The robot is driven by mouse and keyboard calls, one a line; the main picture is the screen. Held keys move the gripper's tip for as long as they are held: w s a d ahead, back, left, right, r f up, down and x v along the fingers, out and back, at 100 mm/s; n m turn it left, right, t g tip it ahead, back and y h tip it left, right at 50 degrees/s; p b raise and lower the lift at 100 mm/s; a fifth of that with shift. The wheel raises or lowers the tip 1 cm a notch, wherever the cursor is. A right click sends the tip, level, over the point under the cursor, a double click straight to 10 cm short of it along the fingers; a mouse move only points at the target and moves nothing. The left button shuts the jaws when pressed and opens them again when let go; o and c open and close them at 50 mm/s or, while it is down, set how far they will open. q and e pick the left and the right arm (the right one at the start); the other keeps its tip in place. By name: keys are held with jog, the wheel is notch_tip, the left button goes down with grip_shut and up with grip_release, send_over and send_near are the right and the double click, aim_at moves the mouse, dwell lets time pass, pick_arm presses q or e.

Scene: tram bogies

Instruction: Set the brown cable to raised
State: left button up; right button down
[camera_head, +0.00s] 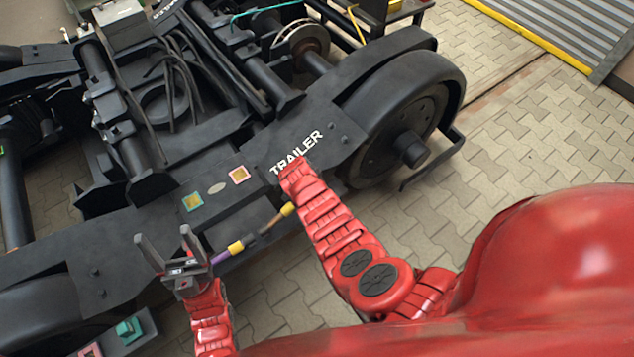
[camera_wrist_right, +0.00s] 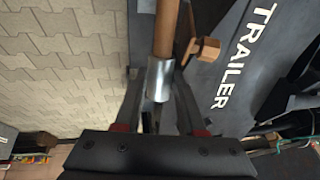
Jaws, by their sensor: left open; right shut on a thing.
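The brown cable (camera_wrist_right: 167,28) shows in the right wrist view, with a silver metal end (camera_wrist_right: 160,80). My right gripper (camera_wrist_right: 159,88) is shut on it at the silver end. In the head view the right gripper's fingers are hidden behind my red arm, which ends beside the TRAILER lettering. A short brownish length (camera_head: 272,221) shows in the head view between yellow bands; I cannot tell whether it is the same cable. My left gripper (camera_head: 170,248) is open and empty, fingers pointing up, close to a purple piece (camera_head: 221,256) at the frame's near side.
The black bogie frame (camera_head: 335,130) fills the left and middle. It carries a green-edged pad (camera_head: 193,202) and a pink-edged pad (camera_head: 239,175). A brown bracket (camera_wrist_right: 207,50) sits beside the cable. A large wheel (camera_head: 395,130) stands at the right.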

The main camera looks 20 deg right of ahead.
jog(key=shift+s+a+r, duration=0.1)
jog(key=shift+a+r, duration=0.15)
jog(key=shift+r, duration=0.05)
jog(key=shift+s+a+r+h, duration=0.1)
jog(key=shift+a+r+h, duration=0.2)
jog(key=shift+r+h, duration=0.25)
jog(key=shift+a+r, duration=0.1)
jog(key=shift+r, duration=0.1)
jog(key=c, duration=0.5)
grip_release()
